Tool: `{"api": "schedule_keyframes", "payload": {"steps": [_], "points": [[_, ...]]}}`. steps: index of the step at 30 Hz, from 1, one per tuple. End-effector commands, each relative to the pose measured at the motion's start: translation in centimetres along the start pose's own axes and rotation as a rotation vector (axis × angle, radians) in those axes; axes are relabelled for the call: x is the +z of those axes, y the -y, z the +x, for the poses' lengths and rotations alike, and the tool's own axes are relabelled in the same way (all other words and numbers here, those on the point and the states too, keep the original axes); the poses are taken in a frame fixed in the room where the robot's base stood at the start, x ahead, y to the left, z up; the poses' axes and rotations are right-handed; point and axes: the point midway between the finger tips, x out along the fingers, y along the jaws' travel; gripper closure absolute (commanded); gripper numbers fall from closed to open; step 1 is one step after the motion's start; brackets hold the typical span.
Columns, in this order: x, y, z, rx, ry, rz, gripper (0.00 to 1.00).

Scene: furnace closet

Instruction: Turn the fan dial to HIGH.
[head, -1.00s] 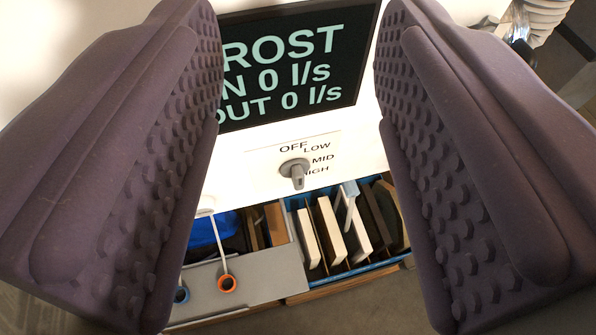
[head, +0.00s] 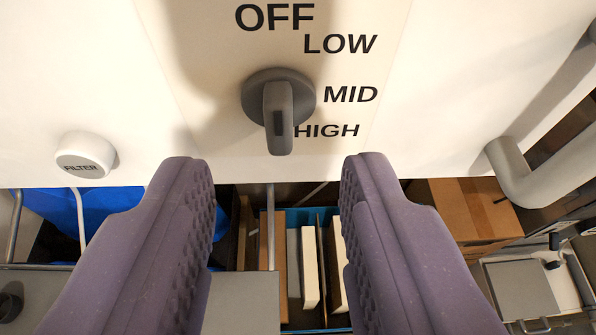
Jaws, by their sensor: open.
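The grey fan dial (head: 278,100) sits on a white panel (head: 210,30) in the upper middle of the head view. OFF, LOW, MID and HIGH are printed around its top and right side. Its handle sticks out and appears downward in the picture, its end just left of the HIGH label (head: 327,131). The viewing angle makes its exact setting hard to tell. My gripper (head: 277,165) is open and empty, its purple fingers wide apart. The fingertips appear just below the dial, one on each side, and do not touch it.
A round white FILTER button (head: 85,155) is at the left of the panel. A pale pipe (head: 525,165) bends along the right.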

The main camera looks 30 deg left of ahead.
Motion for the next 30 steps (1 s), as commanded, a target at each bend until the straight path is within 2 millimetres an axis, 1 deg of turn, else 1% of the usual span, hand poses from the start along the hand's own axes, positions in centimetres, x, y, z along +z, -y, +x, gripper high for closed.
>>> {"api": "schedule_keyframes", "payload": {"steps": [9, 12, 16, 23, 26, 27, 28, 29, 30], "points": [[-0.2, 0.1, 5.2, -0.003, 0.001, 0.0, 0.58], [-0.2, 0.1, 6.4, -0.002, 0.0, -0.001, 0.58], [-0.2, 0.1, 7.2, -0.002, -0.001, -0.001, 0.58], [-0.2, 0.1, 7.3, -0.001, -0.001, -0.001, 0.58], [-0.2, 0.1, 7.3, -0.001, -0.001, -0.001, 0.79], [-0.2, 0.1, 7.3, -0.001, -0.001, -0.001, 0.88], [-0.1, 0.1, 7.3, -0.001, -0.001, -0.001, 0.95], [-0.1, 0.1, 7.3, -0.001, -0.001, -0.001, 1.0], [-0.1, 0.1, 7.3, -0.001, -0.001, -0.001, 1.0]]}}
